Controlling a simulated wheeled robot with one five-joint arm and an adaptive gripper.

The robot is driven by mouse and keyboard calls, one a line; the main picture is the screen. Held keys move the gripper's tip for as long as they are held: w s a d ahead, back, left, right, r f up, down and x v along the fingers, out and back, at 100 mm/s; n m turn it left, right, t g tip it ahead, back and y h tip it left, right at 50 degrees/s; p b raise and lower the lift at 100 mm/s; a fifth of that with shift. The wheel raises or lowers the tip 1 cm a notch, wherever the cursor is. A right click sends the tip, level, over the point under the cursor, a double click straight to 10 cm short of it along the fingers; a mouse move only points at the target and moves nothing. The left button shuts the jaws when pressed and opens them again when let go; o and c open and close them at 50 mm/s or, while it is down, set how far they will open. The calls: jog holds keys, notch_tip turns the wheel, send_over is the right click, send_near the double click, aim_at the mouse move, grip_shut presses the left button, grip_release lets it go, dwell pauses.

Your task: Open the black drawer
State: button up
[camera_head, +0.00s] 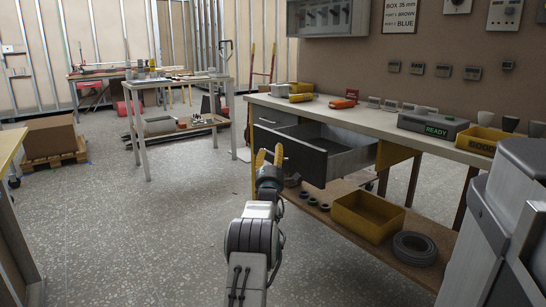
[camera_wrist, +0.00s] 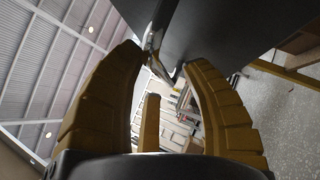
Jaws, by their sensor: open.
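The black drawer (camera_head: 305,163) under the workbench stands pulled out, and its grey inside shows in the head view. Its dark front faces my gripper (camera_head: 269,156), which is just in front of it, near the left part of the panel. The yellow fingers are apart. In the wrist view my gripper (camera_wrist: 170,75) is open, with a dark panel (camera_wrist: 230,30), likely the drawer front, beyond the fingertips. A shiny metal bar (camera_wrist: 155,42), likely the handle, shows between the fingertips. I cannot tell whether the fingers touch it.
The workbench (camera_head: 370,122) carries a READY box (camera_head: 433,124), a yellow bin (camera_head: 483,141) and tools. Its lower shelf (camera_head: 412,262) holds a yellow bin (camera_head: 366,216) and a grey ring (camera_head: 414,248). A grey machine (camera_head: 500,230) stands close at right.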

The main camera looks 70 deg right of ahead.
jog(key=shift+d+r, duration=0.1)
jog(key=shift+d, duration=0.15)
dwell(0.3)
grip_shut()
dwell(0.5)
